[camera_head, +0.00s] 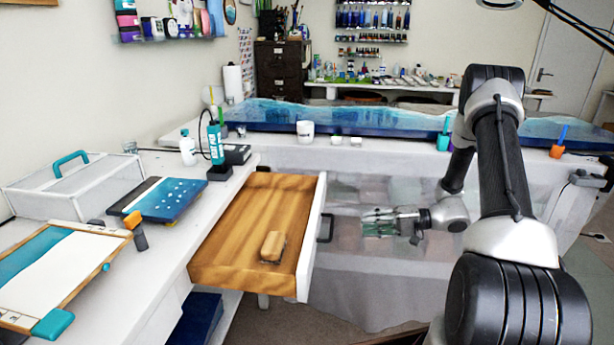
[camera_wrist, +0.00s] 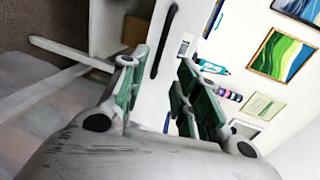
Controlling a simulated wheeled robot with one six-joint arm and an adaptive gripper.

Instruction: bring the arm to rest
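My gripper (camera_head: 378,222) hangs in the air to the right of the open wooden drawer, its fingers pointing left toward the drawer front. In the wrist view its two green-padded fingers (camera_wrist: 158,85) stand apart with a gap between them, and I see nothing held. My arm comes in from the right and is bent, with the gripper held out roughly level. The drawer (camera_head: 230,232) is pulled out, and a small tan block (camera_head: 273,246) lies in it near its front. The dark drawer handle (camera_head: 325,227) is a short way left of my fingertips, apart from them.
The white workbench (camera_head: 165,245) on the left carries a framed blue panel (camera_head: 50,262), a blue seascape board (camera_head: 160,199), a clear case (camera_head: 75,187) and a teal bottle (camera_head: 216,145). A long table with a blue resin piece (camera_head: 350,120) stands behind my gripper. Floor shows below the drawer.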

